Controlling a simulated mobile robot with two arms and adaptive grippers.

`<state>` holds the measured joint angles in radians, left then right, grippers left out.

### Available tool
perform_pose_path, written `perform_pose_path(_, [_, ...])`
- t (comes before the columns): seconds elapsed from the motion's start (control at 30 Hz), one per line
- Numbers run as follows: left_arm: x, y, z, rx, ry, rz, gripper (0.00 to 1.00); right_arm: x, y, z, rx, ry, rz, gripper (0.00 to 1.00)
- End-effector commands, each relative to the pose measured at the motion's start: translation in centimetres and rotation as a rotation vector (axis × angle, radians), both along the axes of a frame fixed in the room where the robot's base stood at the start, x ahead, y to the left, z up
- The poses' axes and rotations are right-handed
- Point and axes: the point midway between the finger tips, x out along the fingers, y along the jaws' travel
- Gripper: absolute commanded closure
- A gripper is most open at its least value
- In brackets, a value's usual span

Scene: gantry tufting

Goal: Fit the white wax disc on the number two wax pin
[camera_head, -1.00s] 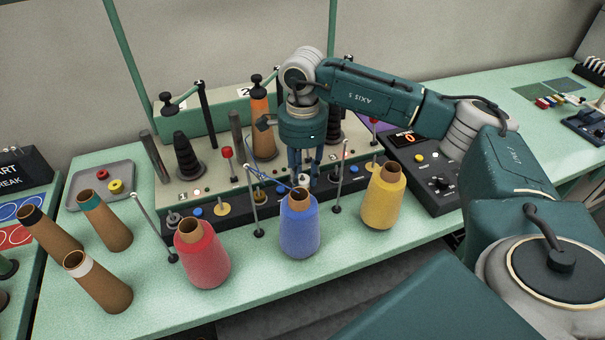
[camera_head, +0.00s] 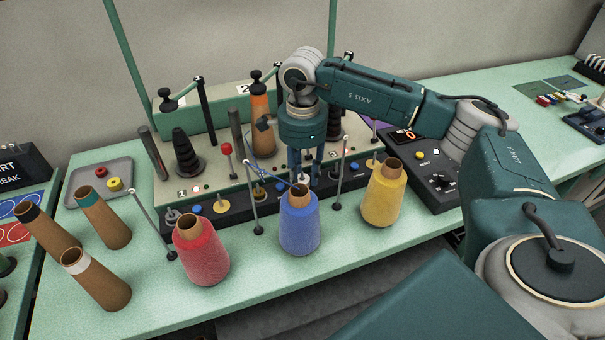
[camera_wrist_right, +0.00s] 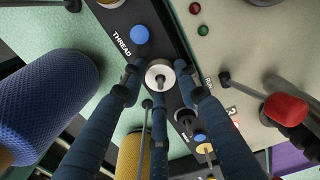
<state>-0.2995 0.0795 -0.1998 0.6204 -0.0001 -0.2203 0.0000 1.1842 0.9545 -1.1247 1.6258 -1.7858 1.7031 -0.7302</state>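The white wax disc (camera_wrist_right: 155,70) is in the right wrist view, with a grey pin (camera_wrist_right: 160,80) standing through its centre. It lies over the dark strip near the word THREAD. How far down it sits I cannot tell. A small white part of it shows between the fingers in the head view (camera_head: 304,178). My right gripper (camera_wrist_right: 159,78) points down around the disc. Its dark blue fingers stand around the disc with small gaps, so it looks open. It also shows behind the blue cone in the head view (camera_head: 304,174). My left gripper is out of view.
Red (camera_head: 203,255), blue (camera_head: 300,232) and yellow (camera_head: 382,203) thread cones stand along the front, with thin posts between them. A red-topped post (camera_wrist_right: 285,108) stands near the right fingers. A grey tray (camera_head: 83,184) holds red and yellow discs.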

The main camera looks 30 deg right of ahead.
Motion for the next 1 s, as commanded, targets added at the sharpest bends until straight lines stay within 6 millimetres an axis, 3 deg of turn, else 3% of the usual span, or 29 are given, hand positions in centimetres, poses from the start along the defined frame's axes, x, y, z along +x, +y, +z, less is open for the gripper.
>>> perform_pose_path(0.07, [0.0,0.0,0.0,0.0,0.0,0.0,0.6,0.0,0.0,0.0,0.0,0.001,0.0,0.5])
perform_pose_path(0.33, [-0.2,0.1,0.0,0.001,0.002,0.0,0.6,0.0,0.0,0.1,0.0,0.0,0.0,0.5])
perform_pose_path(0.47, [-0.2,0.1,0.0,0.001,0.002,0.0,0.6,0.1,0.0,1.0,0.001,-0.003,0.0,0.5])
perform_pose_path(0.8, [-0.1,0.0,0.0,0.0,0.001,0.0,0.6,0.1,0.0,7.8,0.001,-0.004,0.0,0.5])
perform_pose_path(1.0, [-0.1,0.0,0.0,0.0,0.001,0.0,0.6,0.1,0.0,10.9,0.001,-0.001,0.0,0.5])
